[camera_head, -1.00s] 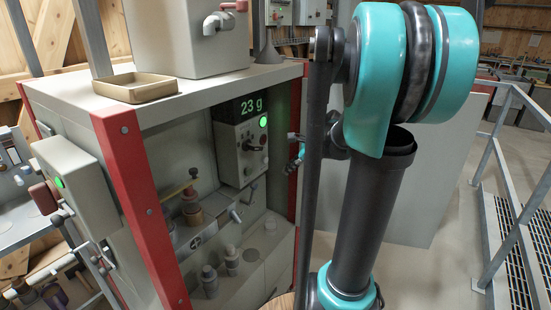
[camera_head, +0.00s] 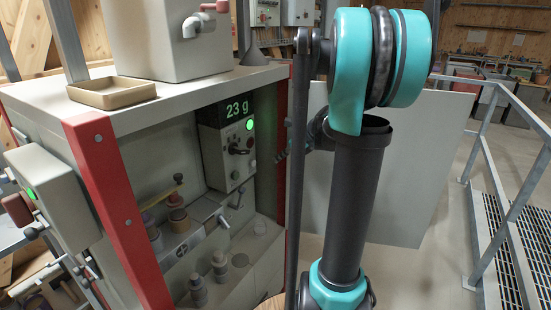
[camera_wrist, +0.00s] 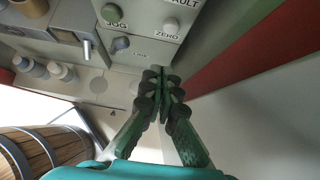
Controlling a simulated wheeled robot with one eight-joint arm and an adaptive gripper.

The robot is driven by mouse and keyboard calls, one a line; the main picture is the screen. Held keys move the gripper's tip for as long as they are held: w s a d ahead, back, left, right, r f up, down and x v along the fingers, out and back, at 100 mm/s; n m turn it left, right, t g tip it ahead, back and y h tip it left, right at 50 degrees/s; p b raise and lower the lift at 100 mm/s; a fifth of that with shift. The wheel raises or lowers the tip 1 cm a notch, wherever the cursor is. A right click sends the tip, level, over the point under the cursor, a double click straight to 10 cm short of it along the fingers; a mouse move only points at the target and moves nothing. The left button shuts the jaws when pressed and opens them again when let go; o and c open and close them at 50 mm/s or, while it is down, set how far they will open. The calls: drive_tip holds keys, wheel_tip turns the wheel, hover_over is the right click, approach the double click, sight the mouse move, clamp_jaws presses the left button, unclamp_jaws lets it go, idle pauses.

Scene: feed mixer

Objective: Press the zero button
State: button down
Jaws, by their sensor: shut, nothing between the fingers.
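The zero button (camera_wrist: 171,25) is a pale round button just above the label "ZERO" on the grey control panel (camera_wrist: 145,17), near the panel's right edge in the wrist view. My gripper (camera_wrist: 162,72) has its green and black fingers together and empty. In the wrist view its tips appear below the "ZERO" label, and I see no contact with the button.
A round jog button (camera_wrist: 111,13) and a knob (camera_wrist: 120,44) sit left of the zero button. A red post (camera_wrist: 265,48) stands to the right. A wooden barrel (camera_wrist: 43,147) is at lower left. A tan tray (camera_head: 112,91) lies on the cabinet top.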

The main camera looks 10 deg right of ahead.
sight(252, 163)
drive_tip(key=w+a+f, duration=0.5)
drive_tip(key=w+a, duration=0.1)
drive_tip(key=shift+w+a+f, duration=0.25)
drive_tip(key=shift+w+a, duration=0.1)
drive_tip(key=shift+a, duration=0.1)
drive_tip(key=shift+w+a, duration=0.35)
drive_tip(key=shift+w, duration=0.05)
drive_tip(key=shift+w+a+r, duration=0.15)
drive_tip(key=shift+w+a, duration=0.1)
drive_tip(key=shift+w, duration=0.05)
drive_tip(key=shift+r, duration=0.1)
drive_tip(key=v, duration=1.2)
drive_tip(key=shift+s+d, duration=0.25)
